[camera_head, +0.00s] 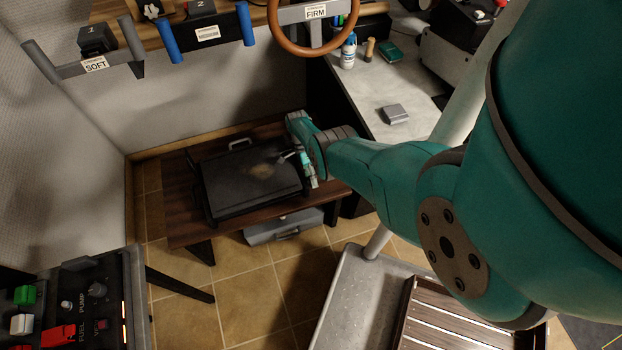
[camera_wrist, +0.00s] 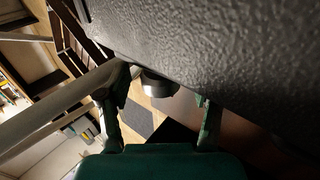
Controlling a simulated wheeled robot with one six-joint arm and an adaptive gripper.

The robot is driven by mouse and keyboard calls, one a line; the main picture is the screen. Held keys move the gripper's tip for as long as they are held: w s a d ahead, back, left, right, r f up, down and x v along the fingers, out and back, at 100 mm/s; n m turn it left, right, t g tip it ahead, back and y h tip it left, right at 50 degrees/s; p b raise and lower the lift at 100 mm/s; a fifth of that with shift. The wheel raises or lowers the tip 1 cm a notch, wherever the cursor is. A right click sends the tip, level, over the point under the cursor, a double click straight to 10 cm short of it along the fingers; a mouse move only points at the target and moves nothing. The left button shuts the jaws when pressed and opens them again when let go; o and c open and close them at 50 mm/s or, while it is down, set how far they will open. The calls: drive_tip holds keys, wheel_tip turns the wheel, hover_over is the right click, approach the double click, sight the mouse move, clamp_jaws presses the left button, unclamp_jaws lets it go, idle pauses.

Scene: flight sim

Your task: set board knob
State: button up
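A dark, short round knob (camera_wrist: 158,86) sticks out from the edge of a dark, grainy board (camera_wrist: 220,50) in the wrist view. My gripper (camera_wrist: 163,98) is open, with one finger on each side of the knob and visible gaps between. I cannot tell how far the fingertips reach past it. In the head view a flat black case-like board (camera_head: 250,182) lies on a low wooden table. My gripper (camera_head: 308,172) is at its right edge, and the knob is hidden there.
The low wooden table (camera_head: 185,222) stands on tiles, with a grey case (camera_head: 285,228) under its front. A control panel (camera_head: 85,305) with switches and knobs is at lower left. A pale counter (camera_head: 375,100) is behind on the right. Labelled handles and a wheel (camera_head: 283,38) are at top.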

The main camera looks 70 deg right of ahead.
drive_tip(key=v, duration=1.2)
drive_tip(key=shift+f, duration=0.1)
drive_tip(key=s+a+t+h, duration=0.2)
drive_tip(key=s+a+r+t+h, duration=0.1)
drive_tip(key=s+a+t+h, duration=0.1)
drive_tip(key=s+a+h, duration=0.1)
drive_tip(key=shift+s+a+r+t, duration=0.15)
drive_tip(key=shift+r+t, duration=0.1)
drive_tip(key=shift+t, duration=0.15)
wheel_tip(320, 180, down, 11)
drive_tip(key=shift+s+r, duration=0.1)
drive_tip(key=shift+r, duration=0.05)
idle(0.7)
